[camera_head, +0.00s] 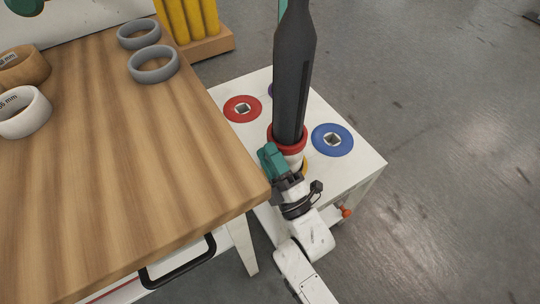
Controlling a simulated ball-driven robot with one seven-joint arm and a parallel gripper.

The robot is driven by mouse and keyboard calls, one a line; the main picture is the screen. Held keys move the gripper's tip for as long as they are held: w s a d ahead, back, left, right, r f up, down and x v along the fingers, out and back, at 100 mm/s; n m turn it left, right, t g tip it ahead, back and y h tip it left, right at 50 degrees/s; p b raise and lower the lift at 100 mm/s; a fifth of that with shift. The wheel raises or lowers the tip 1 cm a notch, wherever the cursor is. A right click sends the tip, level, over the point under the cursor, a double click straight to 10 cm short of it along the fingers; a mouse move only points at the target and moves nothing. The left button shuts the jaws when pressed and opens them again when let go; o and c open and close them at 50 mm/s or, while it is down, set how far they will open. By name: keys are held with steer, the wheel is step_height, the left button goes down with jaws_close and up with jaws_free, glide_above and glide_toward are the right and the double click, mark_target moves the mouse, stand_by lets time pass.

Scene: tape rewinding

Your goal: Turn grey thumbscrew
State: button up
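My gripper (271,157) has teal fingers and is beside the red ring at the foot of a dark upright column (294,75). It is just right of the wooden tabletop's near right corner. Its fingertips are small and partly overlapped, so I cannot tell whether they are open or shut, or touch anything. I cannot make out a grey thumbscrew; it may be hidden behind the gripper or the column.
A wooden tabletop (140,190) holds grey rings (153,77) and a white ring (22,126). A black handle (180,272) sticks out below its edge. A white table (348,167) carries red (230,112) and blue (346,146) discs. The floor at right is clear.

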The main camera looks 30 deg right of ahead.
steer(key=o, duration=0.4)
steer(key=shift+c, duration=0.2)
steer(key=v, duration=1.1)
steer(key=shift+p, duration=0.4)
